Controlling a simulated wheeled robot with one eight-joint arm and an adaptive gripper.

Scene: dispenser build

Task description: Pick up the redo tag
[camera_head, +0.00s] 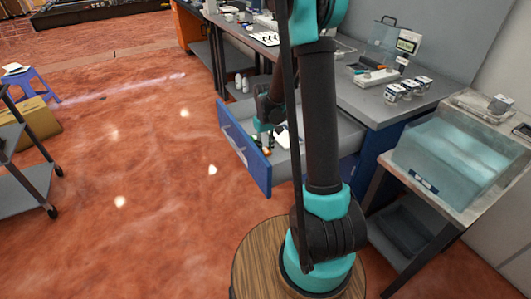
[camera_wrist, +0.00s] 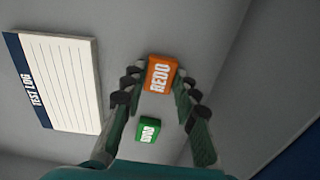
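The redo tag (camera_wrist: 160,75) is a small orange block with white "REDO" lettering. In the wrist view it lies on the grey floor of the open drawer, between the tips of my gripper (camera_wrist: 158,90). The two fingers stand apart on either side of it, and I cannot tell whether they touch it. In the head view my gripper (camera_head: 264,140) reaches down into the open blue-fronted drawer (camera_head: 243,150).
A green tag (camera_wrist: 148,129) lies below the redo tag in the wrist view. A white "TEST LOG" pad (camera_wrist: 65,83) lies to the left. Drawer walls surround them. A workbench (camera_head: 365,105) with equipment stands above the drawer, and a clear bin (camera_head: 450,160) is at the right.

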